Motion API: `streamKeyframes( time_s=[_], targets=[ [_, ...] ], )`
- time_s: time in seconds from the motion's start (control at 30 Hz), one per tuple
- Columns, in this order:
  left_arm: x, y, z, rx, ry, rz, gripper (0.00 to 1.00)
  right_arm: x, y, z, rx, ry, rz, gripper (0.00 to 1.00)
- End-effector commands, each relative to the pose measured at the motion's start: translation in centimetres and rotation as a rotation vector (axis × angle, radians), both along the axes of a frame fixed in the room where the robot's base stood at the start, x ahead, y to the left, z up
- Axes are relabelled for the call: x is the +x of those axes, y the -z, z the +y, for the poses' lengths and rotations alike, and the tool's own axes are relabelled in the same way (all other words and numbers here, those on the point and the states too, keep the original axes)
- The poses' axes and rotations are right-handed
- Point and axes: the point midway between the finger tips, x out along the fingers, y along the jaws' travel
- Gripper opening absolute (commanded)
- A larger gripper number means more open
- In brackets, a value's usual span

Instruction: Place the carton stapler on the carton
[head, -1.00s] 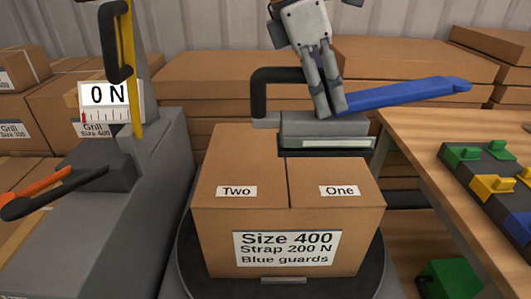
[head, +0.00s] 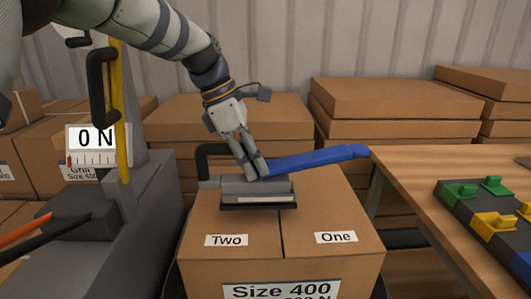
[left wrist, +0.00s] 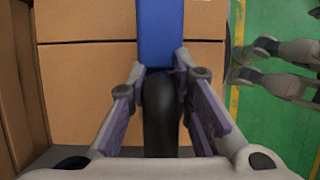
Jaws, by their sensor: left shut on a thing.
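The carton (head: 330,210) stands in the middle of the head view, with labels "Two", "One" and "Size 400". The carton stapler is a grey block (head: 235,186) with a black handle (head: 203,160) and a blue lever (head: 318,158). It appears at the rear left part of the carton's top; I cannot tell whether it touches. My left gripper (head: 256,172) is shut on the stapler from above. The left wrist view shows the black handle (left wrist: 160,115) between the fingers and the blue lever (left wrist: 160,30) beyond. My right gripper (left wrist: 262,62) shows at that view's right, fingers apart.
A strapping machine (head: 155,205) with a "0 N" scale (head: 90,145) stands close left of the carton. A wooden table (head: 425,180) at right carries a dark holder with green, yellow and blue guards (head: 492,222). Stacked cartons (head: 395,100) stand behind.

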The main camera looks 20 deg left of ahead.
Motion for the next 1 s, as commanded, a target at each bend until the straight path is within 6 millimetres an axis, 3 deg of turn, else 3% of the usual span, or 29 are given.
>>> streamKeyframes(
  time_s=[0.27,0.6,0.63,0.7,1.0],
  targets=[
    [0.2,3.4,0.6,-0.002,-0.001,-0.005,0.00,-0.1,0.1,0.0,0.000,0.000,0.005,0.40],
    [0.2,3.6,0.5,-0.001,-0.002,-0.008,0.00,0.0,0.0,0.0,0.000,0.000,0.001,0.40],
    [0.2,3.8,0.6,-0.001,-0.002,-0.005,0.24,0.0,0.0,0.0,0.000,0.000,0.002,0.40],
    [0.2,3.8,0.6,0.000,-0.002,-0.004,0.40,-0.1,0.1,0.0,0.000,0.000,0.002,0.40],
    [0.2,3.8,0.6,-0.001,-0.001,-0.003,0.40,-0.1,0.1,0.0,0.000,0.000,0.005,0.40]
  ],
)
